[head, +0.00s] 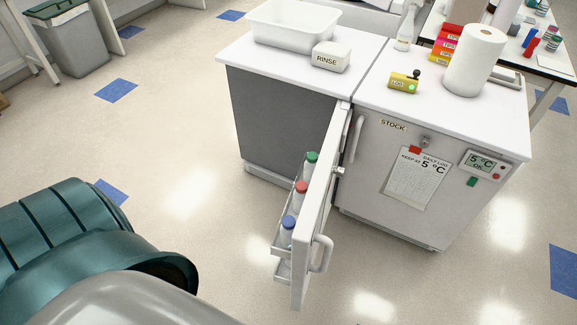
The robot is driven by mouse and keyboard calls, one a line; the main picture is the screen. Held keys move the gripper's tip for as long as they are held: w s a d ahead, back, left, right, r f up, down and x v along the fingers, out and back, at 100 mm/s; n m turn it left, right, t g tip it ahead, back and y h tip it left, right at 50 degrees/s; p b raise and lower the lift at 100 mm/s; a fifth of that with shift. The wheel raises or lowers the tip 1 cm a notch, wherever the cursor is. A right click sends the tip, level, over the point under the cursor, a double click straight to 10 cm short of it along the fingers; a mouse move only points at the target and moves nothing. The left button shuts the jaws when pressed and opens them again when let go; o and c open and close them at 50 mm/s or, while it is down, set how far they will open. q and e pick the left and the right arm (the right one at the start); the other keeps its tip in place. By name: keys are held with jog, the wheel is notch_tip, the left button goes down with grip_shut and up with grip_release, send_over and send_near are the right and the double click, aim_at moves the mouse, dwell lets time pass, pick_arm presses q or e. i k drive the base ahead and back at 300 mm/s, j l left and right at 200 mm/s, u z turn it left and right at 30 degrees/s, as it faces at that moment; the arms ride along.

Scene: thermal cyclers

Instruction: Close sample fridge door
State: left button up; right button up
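The fridge door (324,197) stands wide open, sticking out toward me from between two white-topped units. Its edge faces me. Its inner side, on the left, carries a rack with a green-capped bottle (308,163), a red-capped bottle (300,196) and a blue-capped bottle (288,229). A handle (321,254) is on its outer, right side near the free end. The left unit (283,127) shows a dark grey face left of the door; I cannot tell whether this is its interior. Neither of my grippers is in view.
The right unit (371,180) is shut, with a STOCK label, log sheet and 5 °C display. A white tub (293,26) and RINSE box (331,57) stand on the left top. A bin (73,43) is far left. Floor around the door is clear.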

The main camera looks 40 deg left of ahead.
aim_at(307, 237)
jog(key=i+l+u, duration=0.15)
jog(key=u, duration=0.25)
jog(key=i+l+u, duration=0.2)
jog(key=u, duration=0.2)
jog(key=i+l+u, duration=0.1)
jog(key=l+u, duration=0.3)
